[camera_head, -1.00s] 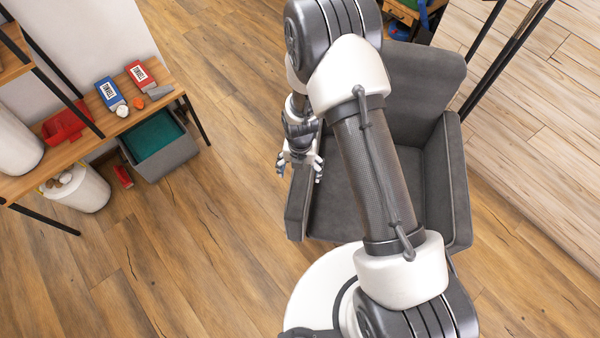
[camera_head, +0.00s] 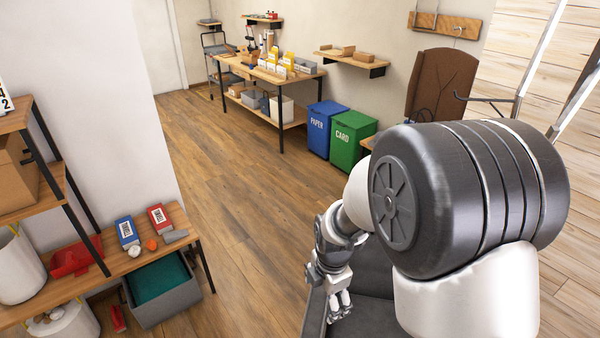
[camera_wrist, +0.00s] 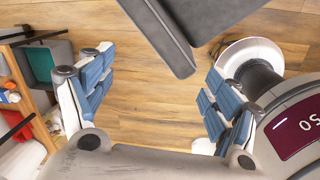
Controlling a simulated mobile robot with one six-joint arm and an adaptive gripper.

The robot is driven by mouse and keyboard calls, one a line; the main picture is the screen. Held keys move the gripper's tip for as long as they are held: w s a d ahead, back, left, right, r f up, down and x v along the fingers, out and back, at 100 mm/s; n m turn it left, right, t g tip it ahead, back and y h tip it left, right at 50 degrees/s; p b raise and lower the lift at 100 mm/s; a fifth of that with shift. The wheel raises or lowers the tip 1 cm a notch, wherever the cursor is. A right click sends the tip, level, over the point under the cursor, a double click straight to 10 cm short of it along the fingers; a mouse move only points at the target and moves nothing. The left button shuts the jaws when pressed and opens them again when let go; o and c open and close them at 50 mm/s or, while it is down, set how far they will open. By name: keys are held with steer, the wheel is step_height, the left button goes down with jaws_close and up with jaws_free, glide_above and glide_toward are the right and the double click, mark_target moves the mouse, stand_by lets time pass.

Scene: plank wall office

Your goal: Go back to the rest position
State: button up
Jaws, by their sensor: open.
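My gripper (camera_head: 340,306) hangs in front of the dark grey armchair (camera_head: 372,318) in the head view, below my large arm joint. In the wrist view my gripper (camera_wrist: 155,95) has its two blue-padded fingers spread wide, with nothing between them but wooden floor (camera_wrist: 150,80) farther off. A dark grey piece of the armchair (camera_wrist: 165,30) reaches in from the top of the wrist view. My arm hides most of the armchair in the head view.
A wooden bench (camera_head: 90,279) at left bears a blue box (camera_head: 127,232), a red box (camera_head: 159,218) and a red bin (camera_head: 76,256). A grey crate (camera_head: 165,301) sits below. A blue bin (camera_head: 325,128) and green bin (camera_head: 352,138) stand at the back. The middle floor is clear.

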steer(key=s+d+r+m+t, duration=0.1)
steer(key=s+d+r+m, duration=0.2)
steer(key=s+r+m, duration=0.45)
steer(key=s+d+r+m+t, duration=0.1)
steer(key=s+d+r+m, duration=0.3)
steer(key=r+m, duration=0.55)
steer(key=s+d+r+m+t, duration=0.1)
steer(key=s+r+m, duration=0.3)
steer(key=s, duration=0.6)
steer(key=shift+r+m, duration=0.2)
steer(key=shift+m, duration=0.9)
steer(key=shift+w, duration=0.1)
steer(key=shift+c, duration=0.2)
